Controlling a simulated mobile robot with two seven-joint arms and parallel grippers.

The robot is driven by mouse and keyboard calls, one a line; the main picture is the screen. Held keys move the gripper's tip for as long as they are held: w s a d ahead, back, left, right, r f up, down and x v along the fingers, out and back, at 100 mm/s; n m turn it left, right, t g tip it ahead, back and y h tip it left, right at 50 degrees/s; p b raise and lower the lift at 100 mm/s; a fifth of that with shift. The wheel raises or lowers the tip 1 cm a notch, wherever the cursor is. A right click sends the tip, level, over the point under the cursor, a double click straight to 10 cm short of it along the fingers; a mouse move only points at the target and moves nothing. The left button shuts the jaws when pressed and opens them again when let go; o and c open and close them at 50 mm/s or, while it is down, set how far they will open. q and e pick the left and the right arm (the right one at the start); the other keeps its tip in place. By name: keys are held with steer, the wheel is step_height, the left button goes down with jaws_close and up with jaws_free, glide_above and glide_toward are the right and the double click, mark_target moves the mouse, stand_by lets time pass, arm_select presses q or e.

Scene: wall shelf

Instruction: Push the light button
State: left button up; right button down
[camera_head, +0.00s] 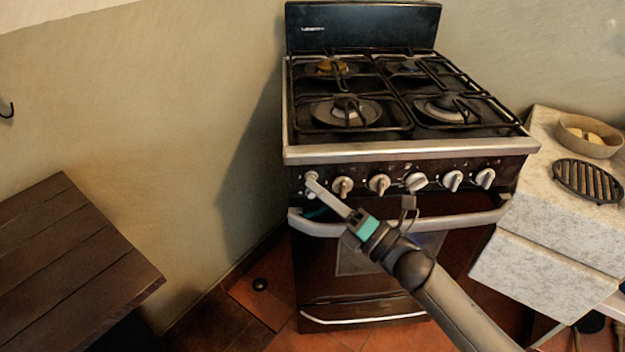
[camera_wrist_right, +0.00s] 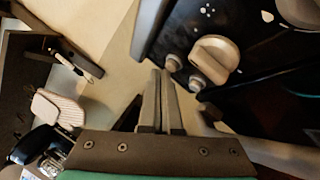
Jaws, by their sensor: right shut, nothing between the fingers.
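The stove's front panel (camera_head: 400,178) carries two small round buttons at its left end, beside a row of knobs. In the right wrist view one button (camera_wrist_right: 173,62) lies just right of my fingertips, and the other button (camera_wrist_right: 196,85) is further right, near a large knob (camera_wrist_right: 214,58). Which one is the light button I cannot tell. My right gripper (camera_head: 313,184) is shut and empty, its tips at the panel's left end, partly covering the buttons in the head view. The fingers also show in the right wrist view (camera_wrist_right: 160,74). Contact is unclear. My left gripper is out of view.
The oven door handle (camera_head: 450,222) runs just below the panel, under my right fingers. A dark wooden table (camera_head: 70,255) stands at left. A stone counter (camera_head: 550,255) with a bowl (camera_head: 590,140) and a black grate (camera_head: 588,181) adjoins the stove's right side.

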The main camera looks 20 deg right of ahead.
steer(key=shift+w+d, duration=0.1)
steer(key=shift+w, duration=0.3)
steer(key=shift+s, duration=0.4)
steer(key=s+a+p, duration=0.1)
steer(key=s+p, duration=0.1)
steer(key=s, duration=0.4)
steer(key=shift+a, duration=0.2)
stand_by(0.3)
